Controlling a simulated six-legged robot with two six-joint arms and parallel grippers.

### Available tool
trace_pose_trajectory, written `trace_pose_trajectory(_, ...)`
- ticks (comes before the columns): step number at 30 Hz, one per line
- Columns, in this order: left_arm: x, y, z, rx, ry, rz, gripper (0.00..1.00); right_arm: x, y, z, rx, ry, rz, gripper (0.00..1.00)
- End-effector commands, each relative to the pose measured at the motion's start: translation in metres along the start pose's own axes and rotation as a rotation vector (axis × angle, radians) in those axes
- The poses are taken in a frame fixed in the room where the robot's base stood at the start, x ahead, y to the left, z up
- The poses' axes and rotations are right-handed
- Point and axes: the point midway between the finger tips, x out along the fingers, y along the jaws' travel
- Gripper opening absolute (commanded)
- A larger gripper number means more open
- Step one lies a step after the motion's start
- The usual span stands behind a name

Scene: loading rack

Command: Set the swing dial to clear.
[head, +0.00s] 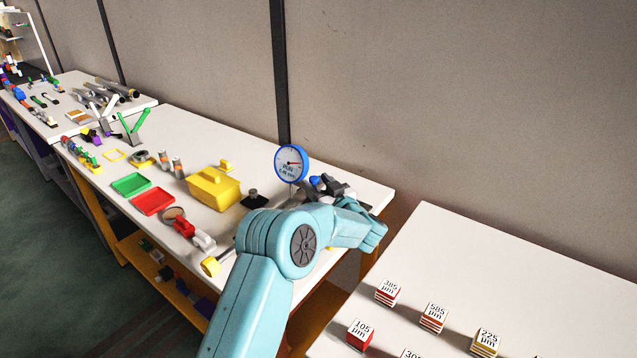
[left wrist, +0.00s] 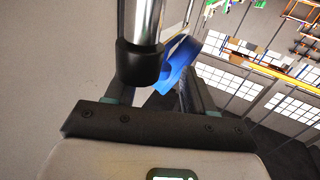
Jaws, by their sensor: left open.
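A round dial (head: 291,163) with a blue rim, a white face and a red needle stands upright near the back edge of the long bench. The needle points right; the small print on its face is too small to read surely. My left gripper (head: 324,185) is open just right of and below the dial. A small blue part (head: 315,181) shows beside its fingers. In the left wrist view a blue piece (left wrist: 177,66) lies between the fingers, beside a shiny metal post with a black end (left wrist: 139,55); I cannot tell whether they touch the fingers. My right gripper is not in view.
Left of the dial on the bench are a yellow box (head: 213,188), a red tray (head: 153,201), a green tray (head: 131,184) and a black block (head: 254,198). A second table at the lower right holds labelled blocks (head: 388,292). A wall runs close behind.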

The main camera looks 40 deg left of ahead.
Motion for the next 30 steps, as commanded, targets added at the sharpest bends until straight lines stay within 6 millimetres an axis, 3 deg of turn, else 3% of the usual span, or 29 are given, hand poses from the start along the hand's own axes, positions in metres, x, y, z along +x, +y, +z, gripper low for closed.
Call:
trace_pose_trajectory(6, 0.000, 0.001, 0.000, 0.000, 0.000, 0.000, 0.54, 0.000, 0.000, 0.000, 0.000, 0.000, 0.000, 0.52)
trace_pose_trajectory(7, 0.000, 0.001, 0.000, 0.000, 0.000, 0.000, 0.47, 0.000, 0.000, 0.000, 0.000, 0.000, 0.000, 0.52)
trace_pose_trajectory(11, 0.000, 0.001, 0.000, 0.000, 0.000, 0.001, 0.05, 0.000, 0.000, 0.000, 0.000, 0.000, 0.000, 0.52)
trace_pose_trajectory(12, 0.000, 0.001, 0.000, -0.001, 0.000, 0.001, 0.00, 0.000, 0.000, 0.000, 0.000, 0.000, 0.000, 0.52)
trace_pose_trajectory(22, 0.001, 0.001, 0.000, -0.002, 0.001, 0.032, 0.00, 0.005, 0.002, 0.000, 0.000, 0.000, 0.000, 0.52)
trace_pose_trajectory(30, 0.004, 0.004, 0.003, -0.002, 0.003, 0.186, 0.00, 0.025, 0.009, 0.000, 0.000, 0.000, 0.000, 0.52)
